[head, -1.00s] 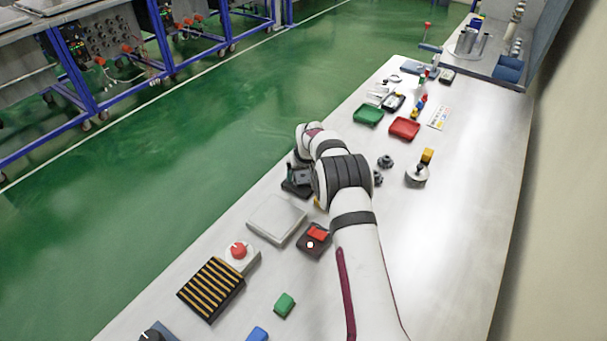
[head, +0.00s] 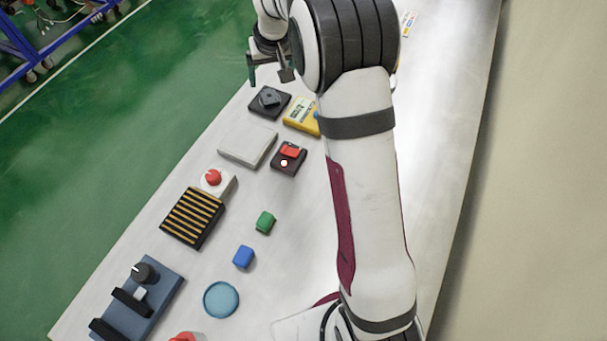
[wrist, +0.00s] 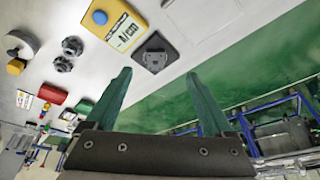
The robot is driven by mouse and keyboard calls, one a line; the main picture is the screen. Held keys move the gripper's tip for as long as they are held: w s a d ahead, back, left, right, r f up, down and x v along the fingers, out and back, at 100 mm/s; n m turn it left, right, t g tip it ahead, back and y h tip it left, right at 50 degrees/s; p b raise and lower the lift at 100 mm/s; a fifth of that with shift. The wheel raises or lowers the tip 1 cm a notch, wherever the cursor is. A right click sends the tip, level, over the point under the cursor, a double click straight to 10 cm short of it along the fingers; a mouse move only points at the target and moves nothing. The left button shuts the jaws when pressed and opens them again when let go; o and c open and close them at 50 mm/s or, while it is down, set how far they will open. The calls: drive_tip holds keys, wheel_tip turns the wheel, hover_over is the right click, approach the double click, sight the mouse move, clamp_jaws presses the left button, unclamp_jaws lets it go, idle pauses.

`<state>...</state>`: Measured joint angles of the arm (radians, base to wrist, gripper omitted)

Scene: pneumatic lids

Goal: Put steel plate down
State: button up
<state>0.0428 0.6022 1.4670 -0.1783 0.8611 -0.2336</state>
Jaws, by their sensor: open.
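A small dark grey metal piece, apparently the steel plate (head: 268,97), lies on a black square pad (head: 259,107). The wrist view also shows the metal piece (wrist: 155,59) on the pad (wrist: 168,41), just beyond my fingertips. My gripper (head: 268,72) is open, raised above and behind the pad in the head view. In the wrist view its two green fingers (wrist: 158,76) stand wide apart with nothing between them. Nothing of the metal piece touches the fingers there.
A yellow meter (head: 302,115) sits right of the pad and a light grey flat block (head: 248,146) in front. Nearer are a red-switch box (head: 288,158), a red button (head: 213,177), a striped block (head: 192,217) and small coloured blocks. The table's left edge is close to the pad.

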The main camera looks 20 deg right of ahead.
drive_tip(key=s+a+r+m+g, duration=0.1)
drive_tip(key=s+r, duration=0.2)
drive_tip(key=s, duration=0.6)
drive_tip(key=s+a+r+m+g, duration=0.1)
drive_tip(key=s+r, duration=0.3)
drive_tip(key=s, duration=0.4)
drive_tip(key=s+a+f+m+g, duration=0.1)
drive_tip(key=s, duration=1)
drive_tip(key=s+a+f+m+g+y, duration=0.1)
drive_tip(key=s+a, duration=0.1)
drive_tip(key=s, duration=1)
drive_tip(key=shift+m+y, duration=0.3)
drive_tip(key=shift+m, duration=0.1)
